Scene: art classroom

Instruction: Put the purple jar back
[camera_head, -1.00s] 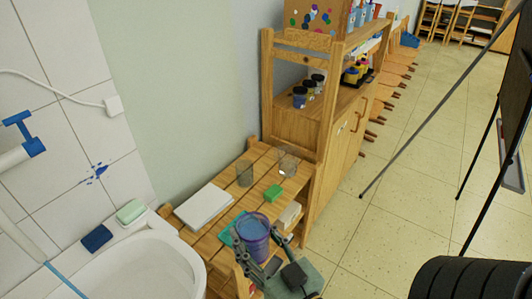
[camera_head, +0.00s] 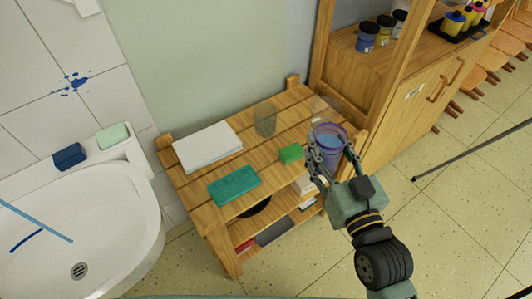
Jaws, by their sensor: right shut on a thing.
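The purple jar (camera_head: 329,143) is upright, its open rim towards me, over the right end of the slatted wooden table (camera_head: 200,208). My right gripper (camera_head: 333,165) reaches up from the lower right, with a finger on each side of the jar, and is shut on it. The jar overlaps a clear glass (camera_head: 322,106) behind it in the view. I cannot tell whether the jar's base touches the table. My left gripper is out of view.
On the table are white paper (camera_head: 207,146), a teal cloth (camera_head: 235,186), a green sponge (camera_head: 291,153) and another clear glass (camera_head: 266,121). The wooden cabinet (camera_head: 405,105) at right holds dark jars (camera_head: 367,37). A sink (camera_head: 90,225) stands at left.

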